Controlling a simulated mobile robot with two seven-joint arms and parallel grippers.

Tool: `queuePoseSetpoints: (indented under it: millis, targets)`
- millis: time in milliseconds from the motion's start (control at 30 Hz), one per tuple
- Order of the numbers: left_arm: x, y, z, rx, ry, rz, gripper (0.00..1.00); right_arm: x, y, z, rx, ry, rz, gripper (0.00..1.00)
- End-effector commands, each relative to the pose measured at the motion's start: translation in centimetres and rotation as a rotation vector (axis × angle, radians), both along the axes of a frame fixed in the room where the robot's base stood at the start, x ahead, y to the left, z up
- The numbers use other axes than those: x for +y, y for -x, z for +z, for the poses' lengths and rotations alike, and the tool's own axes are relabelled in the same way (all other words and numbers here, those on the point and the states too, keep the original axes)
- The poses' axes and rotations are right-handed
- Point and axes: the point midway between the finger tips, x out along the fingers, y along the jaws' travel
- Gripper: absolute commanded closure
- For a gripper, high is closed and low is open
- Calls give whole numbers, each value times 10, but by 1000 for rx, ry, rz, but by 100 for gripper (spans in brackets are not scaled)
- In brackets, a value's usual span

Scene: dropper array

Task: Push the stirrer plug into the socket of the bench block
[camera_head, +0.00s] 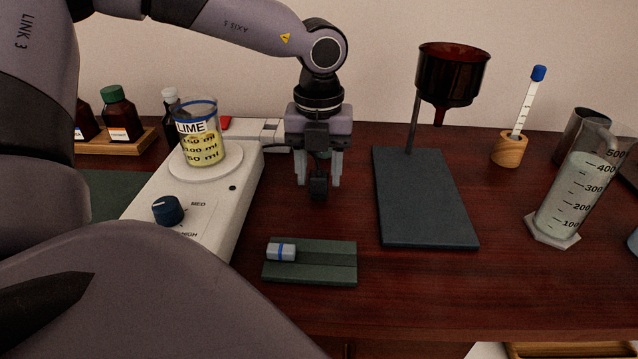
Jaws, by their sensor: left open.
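The stirrer (215,220) is a long white unit with a dark blue knob, at left of centre. A white bench block (270,130) with a red part lies behind it along the wall; its socket is hard to make out. A short dark cable (275,146) runs near the block toward my left gripper. My left gripper (319,183) points down right of the stirrer, its two grey fingers apart. A small black piece (318,186), possibly the plug, shows between the fingers; I cannot tell whether it touches them. My right gripper is not in view.
A beaker (201,147) of yellow liquid stands on the stirrer. A dark green slotted tray (335,261) holds a grey blue-banded piece (281,251). A dark stand base (425,200) with a brown funnel (450,80) is to the right. A measuring cylinder (575,195) stands further right.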

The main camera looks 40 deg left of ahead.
Motion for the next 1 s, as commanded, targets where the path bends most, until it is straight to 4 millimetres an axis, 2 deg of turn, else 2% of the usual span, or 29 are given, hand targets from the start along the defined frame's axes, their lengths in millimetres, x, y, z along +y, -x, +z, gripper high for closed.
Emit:
queuePoseSetpoints:
  millis: [33, 100, 167, 433, 1000]
  targets:
    - [0, 0, 0, 0, 0, 0, 53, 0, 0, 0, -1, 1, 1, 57]
    - [0, 0, 0, 0, 0, 0, 76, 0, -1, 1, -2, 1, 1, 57]
    - [0, 0, 0, 0, 0, 0, 93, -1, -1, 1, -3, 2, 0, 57]
    - [0, 0, 6, -1, 0, 0, 94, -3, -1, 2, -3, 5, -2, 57]
    - [0, 0, 50, -1, -1, 0, 94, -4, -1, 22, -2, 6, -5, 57]
